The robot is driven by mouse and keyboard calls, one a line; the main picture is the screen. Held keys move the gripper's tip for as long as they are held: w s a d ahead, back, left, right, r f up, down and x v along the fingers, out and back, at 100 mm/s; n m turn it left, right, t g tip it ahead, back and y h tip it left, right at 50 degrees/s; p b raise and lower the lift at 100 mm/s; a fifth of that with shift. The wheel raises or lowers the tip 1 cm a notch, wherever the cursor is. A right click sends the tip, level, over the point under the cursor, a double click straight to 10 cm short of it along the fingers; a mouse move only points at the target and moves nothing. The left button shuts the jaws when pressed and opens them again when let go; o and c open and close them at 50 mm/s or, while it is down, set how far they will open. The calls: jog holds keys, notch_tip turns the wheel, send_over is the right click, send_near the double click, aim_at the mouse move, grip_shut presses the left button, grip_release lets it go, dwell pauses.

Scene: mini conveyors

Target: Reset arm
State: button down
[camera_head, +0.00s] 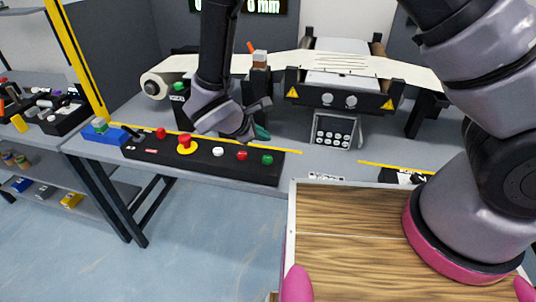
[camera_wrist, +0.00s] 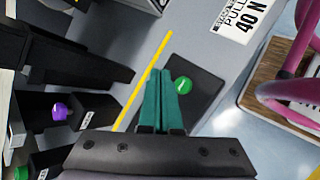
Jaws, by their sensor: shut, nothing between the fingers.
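My gripper (camera_head: 262,133) hangs over the grey workbench, at the right part of the black button panel (camera_head: 205,160). Its teal fingers are together with nothing between them. In the wrist view my gripper (camera_wrist: 163,75) points at the panel's end, and a green button (camera_wrist: 183,85) shows just right of the fingertips. In the head view that green button (camera_head: 267,160) is at the panel's right end, with red, white and yellow-ringed red buttons to its left. I cannot tell whether the fingers touch anything.
A conveyor machine (camera_head: 340,95) with a white belt and a small keypad (camera_head: 332,131) stands behind the panel. A wooden surface (camera_head: 345,240) is in front right. A blue block (camera_head: 104,133) lies at the bench's left. A shelf of parts (camera_head: 45,108) stands further left.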

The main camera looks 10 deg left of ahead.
jog(key=shift+r, duration=0.1)
jog(key=w+d+r+m+g+y, duration=0.1)
jog(key=w+d+r+m+g, duration=0.15)
jog(key=d+r+m, duration=0.65)
jog(key=w+d+r+m+g+y, duration=0.1)
jog(key=w+d+r+m+g, duration=0.2)
jog(key=d+r, duration=0.8)
jog(key=s+d+r+m+t+y, duration=0.2)
jog(key=s+d+r+m, duration=0.3)
jog(key=r, duration=0.3)
jog(key=s+d+r+m+t+y, duration=0.2)
jog(key=s+d+r+m+t, duration=0.1)
jog(key=s+d+r+m, duration=0.2)
notch_tip(320, 180, up, 4)
jog(key=d+m, duration=0.2)
jog(key=shift+s+d+m+y, duration=0.15)
jog(key=shift+s+m+y, duration=0.25)
